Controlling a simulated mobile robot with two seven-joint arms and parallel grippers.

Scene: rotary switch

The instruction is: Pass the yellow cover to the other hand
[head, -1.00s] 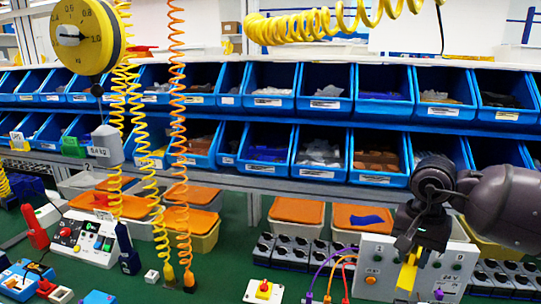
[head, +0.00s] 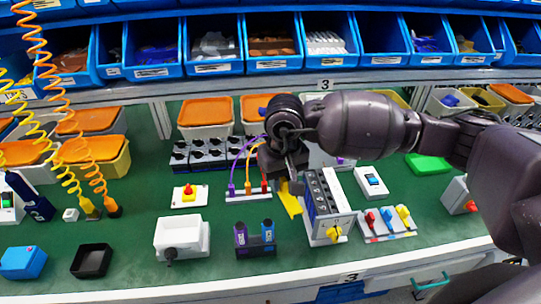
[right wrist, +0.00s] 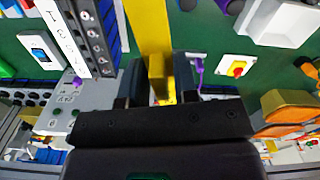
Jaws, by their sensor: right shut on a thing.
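The yellow cover (head: 289,201) is a long flat strip. My right gripper (head: 287,180) is shut on its upper end and holds it pointing down, near the middle of the head view. In the right wrist view the cover (right wrist: 150,28) runs from between the fingers up out of the top edge. The fingers hide part of it. Whether its lower end touches the table is hard to tell. My left gripper is not in view.
A grey box with a yellow knob (head: 334,233) stands just right of the cover. A white box (head: 181,237) and a dark holder with two tubes (head: 254,238) are in front to the left. Blue bins (head: 213,45) line the back. Some green table between them is bare.

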